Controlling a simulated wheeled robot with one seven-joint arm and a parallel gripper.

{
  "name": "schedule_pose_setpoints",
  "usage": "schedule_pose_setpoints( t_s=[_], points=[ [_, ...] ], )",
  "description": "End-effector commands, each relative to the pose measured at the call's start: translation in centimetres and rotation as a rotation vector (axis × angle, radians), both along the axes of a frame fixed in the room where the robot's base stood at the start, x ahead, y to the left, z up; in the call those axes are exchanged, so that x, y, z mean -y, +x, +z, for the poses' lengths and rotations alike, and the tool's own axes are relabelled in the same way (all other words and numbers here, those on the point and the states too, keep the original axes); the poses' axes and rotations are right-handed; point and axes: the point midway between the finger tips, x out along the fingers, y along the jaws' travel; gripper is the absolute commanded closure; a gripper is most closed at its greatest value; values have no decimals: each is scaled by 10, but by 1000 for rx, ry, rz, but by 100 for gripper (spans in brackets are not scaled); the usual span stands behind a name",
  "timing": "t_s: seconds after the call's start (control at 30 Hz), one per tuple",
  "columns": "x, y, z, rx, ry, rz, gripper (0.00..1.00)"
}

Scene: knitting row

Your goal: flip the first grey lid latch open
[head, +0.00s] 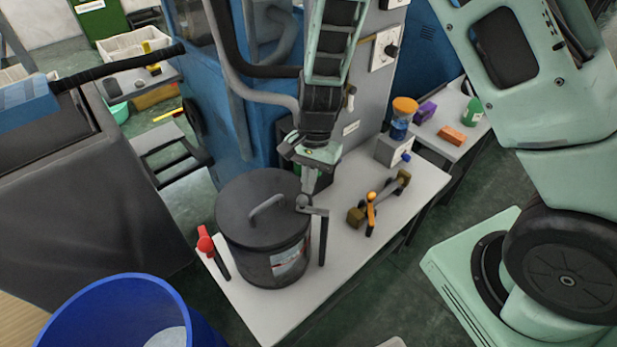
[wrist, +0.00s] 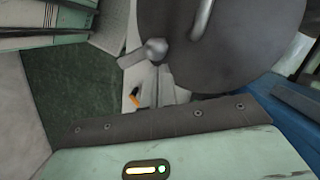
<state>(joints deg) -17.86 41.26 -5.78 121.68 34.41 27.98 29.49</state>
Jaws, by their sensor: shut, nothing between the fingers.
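A dark grey round drum (head: 262,250) with a dark lid (head: 240,205) stands on a white table. The lid has a grey bar handle (head: 266,207), also seen in the wrist view (wrist: 202,20). A grey latch (head: 316,211) with a round knob sits at the lid's right edge, above a dark upright bar. Its knob shows at the lid's edge in the wrist view (wrist: 155,48). My gripper (head: 308,187) points down, shut and empty, just above the grey knob. I cannot tell whether it touches the knob.
A brass-and-orange part (head: 371,212) lies on the table (head: 330,275) right of the drum. A grey box (head: 394,150) with a blue knob stands behind it. A blue bin (head: 110,310) is at front left. A blue-grey machine rises behind the drum.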

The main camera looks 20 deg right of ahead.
Motion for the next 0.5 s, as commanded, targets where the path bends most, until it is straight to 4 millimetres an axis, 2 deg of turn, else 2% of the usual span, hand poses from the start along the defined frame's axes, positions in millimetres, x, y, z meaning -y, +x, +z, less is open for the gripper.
schedule_pose_setpoints(
  t_s=[0.5],
  points=[
    [-2,0,0,1,1,26,100]
  ],
)
